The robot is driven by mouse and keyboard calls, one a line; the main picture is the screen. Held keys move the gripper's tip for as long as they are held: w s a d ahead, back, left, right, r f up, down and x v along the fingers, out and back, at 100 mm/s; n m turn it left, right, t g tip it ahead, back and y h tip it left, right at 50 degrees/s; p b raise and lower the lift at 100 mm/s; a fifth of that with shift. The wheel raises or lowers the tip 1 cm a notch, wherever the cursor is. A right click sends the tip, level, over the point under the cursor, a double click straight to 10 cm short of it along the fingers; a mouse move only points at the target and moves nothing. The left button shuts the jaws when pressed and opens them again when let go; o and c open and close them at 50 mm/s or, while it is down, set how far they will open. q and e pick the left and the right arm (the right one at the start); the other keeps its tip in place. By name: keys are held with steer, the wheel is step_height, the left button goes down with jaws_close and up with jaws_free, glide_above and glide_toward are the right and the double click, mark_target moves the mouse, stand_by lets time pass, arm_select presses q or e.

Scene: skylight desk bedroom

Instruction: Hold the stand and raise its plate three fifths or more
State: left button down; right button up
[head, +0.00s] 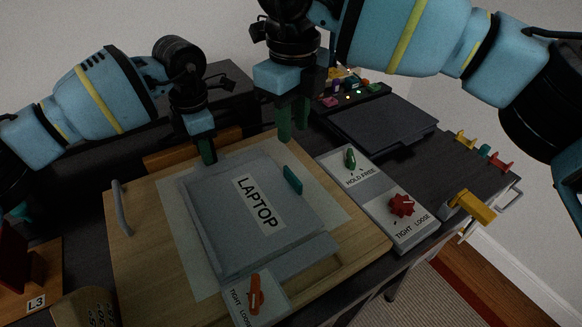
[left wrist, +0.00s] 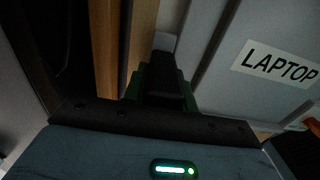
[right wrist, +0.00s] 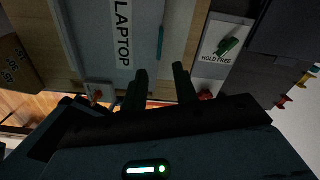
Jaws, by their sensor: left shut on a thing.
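The stand's grey plate (head: 215,210), labelled LAPTOP, lies flat or nearly flat over a pale sheet on a wooden board. A teal tab (head: 292,180) is on its right edge and also shows in the right wrist view (right wrist: 160,42). My left gripper (head: 208,155) is at the plate's far left corner. It is shut on a small grey tab of the stand (left wrist: 165,43), mostly hidden by the fingers. My right gripper (head: 293,125) is open and empty above the plate's far right side; its fingers stand apart in the right wrist view (right wrist: 160,85).
A grey panel (head: 377,222) right of the plate carries a green HOLD/FREE lever (head: 350,158) and a red TIGHT/LOOSE knob (head: 402,205). An orange TIGHT/LOOSE lever (head: 255,295) is at the near edge. A dark box (head: 385,125) and coloured clips (head: 485,152) are at right.

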mark_target(293, 175)
steer(key=m, duration=0.2)
steer(key=r+m, duration=0.1)
steer(key=m, duration=0.1)
steer(key=shift+f, duration=0.1)
step_height(293, 175, down, 12)
stand_by(0.6)
steer(key=shift+c, duration=0.3)
jaws_close()
